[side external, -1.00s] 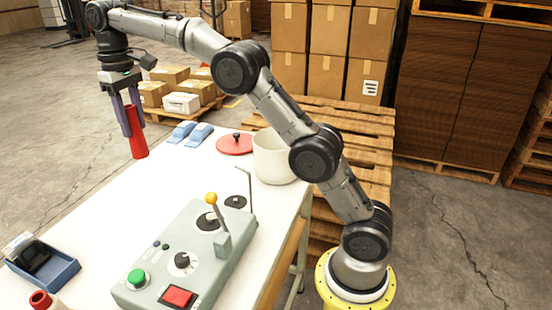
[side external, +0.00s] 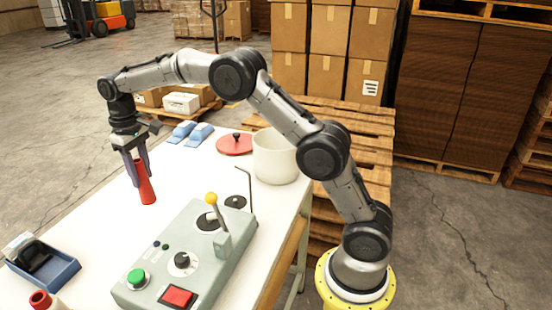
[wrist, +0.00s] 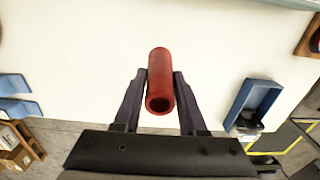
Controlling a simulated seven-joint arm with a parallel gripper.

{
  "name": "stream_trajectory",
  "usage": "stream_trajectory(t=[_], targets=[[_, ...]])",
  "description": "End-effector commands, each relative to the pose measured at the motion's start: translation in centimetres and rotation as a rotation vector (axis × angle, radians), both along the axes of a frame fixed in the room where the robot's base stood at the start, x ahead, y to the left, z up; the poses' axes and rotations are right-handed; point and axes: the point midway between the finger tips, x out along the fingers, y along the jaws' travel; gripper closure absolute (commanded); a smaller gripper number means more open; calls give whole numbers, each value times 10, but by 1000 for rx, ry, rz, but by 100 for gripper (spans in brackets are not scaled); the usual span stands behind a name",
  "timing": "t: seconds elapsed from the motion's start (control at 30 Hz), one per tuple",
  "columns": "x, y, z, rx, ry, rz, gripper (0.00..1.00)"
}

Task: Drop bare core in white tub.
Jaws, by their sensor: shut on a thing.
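My gripper (side external: 138,172) is shut on a red core (side external: 147,190), a hollow tube, above the left part of the white table. In the wrist view the red core (wrist: 160,75) sits between the two dark fingers, its open end facing the camera. The white tub (side external: 275,158) stands at the table's far right corner, well to the right of my gripper. Its inside is mostly hidden from this angle. The red lid with a black knob (side external: 235,144) lies on the table just left of the tub.
Blue items (side external: 190,132) lie at the far edge.

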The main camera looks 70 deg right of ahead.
Motion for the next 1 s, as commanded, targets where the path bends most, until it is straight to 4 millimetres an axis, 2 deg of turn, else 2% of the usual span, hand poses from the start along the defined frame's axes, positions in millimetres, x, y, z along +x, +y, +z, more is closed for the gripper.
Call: stream_trajectory(t=[0.47, 0.57, 0.8, 1.0], targets=[[1, 0, 4, 0, -3, 0, 100], [2, 0, 20, 0, -7, 0, 100], [2, 0, 91, 0, -9, 0, 100], [2, 0, 123, 0, -4, 0, 100]])
